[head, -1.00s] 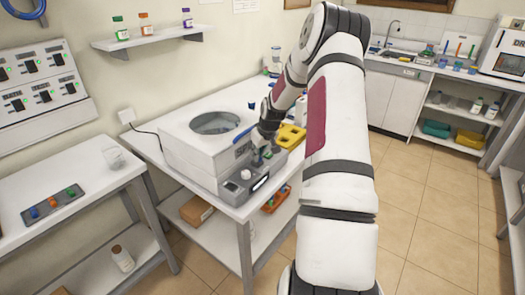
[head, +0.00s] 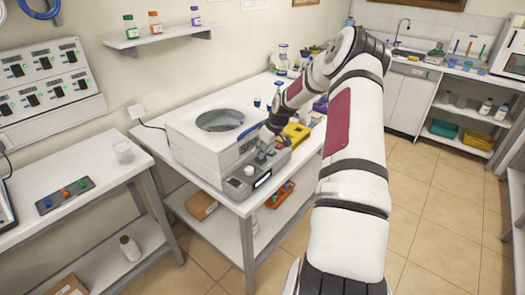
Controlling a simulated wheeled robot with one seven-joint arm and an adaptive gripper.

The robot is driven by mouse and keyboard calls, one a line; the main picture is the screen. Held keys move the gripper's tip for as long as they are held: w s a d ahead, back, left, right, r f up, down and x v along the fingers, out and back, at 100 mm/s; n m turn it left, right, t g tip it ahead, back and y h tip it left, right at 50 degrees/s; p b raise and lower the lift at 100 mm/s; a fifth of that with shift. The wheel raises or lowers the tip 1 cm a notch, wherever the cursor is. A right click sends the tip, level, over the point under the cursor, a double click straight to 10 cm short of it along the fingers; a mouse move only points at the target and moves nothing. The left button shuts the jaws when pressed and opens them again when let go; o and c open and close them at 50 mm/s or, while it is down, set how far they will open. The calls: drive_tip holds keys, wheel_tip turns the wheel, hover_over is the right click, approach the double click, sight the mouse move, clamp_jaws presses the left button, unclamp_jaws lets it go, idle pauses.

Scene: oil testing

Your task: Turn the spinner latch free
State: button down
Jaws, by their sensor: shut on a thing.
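The spinner (head: 190,140) is a white box with a round opening in its top, standing on the white table. A blue strip (head: 248,132) shows at the right of its top. A grey control panel (head: 232,187) with a white knob and a small display runs along its front. My gripper (head: 262,152) reaches down from the right to this panel, behind the knob. It is shut on a small part there, apparently the spinner latch (head: 260,158). The fingers hide most of that part, so its turn angle cannot be told.
A yellow rack (head: 295,134) stands just right of my gripper. Bottles (head: 282,60) stand at the table's back. Open tiled floor lies at right.

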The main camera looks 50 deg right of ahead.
drive_tip(key=c, duration=1.6)
unclamp_jaws()
drive_tip(key=v, duration=1.2)
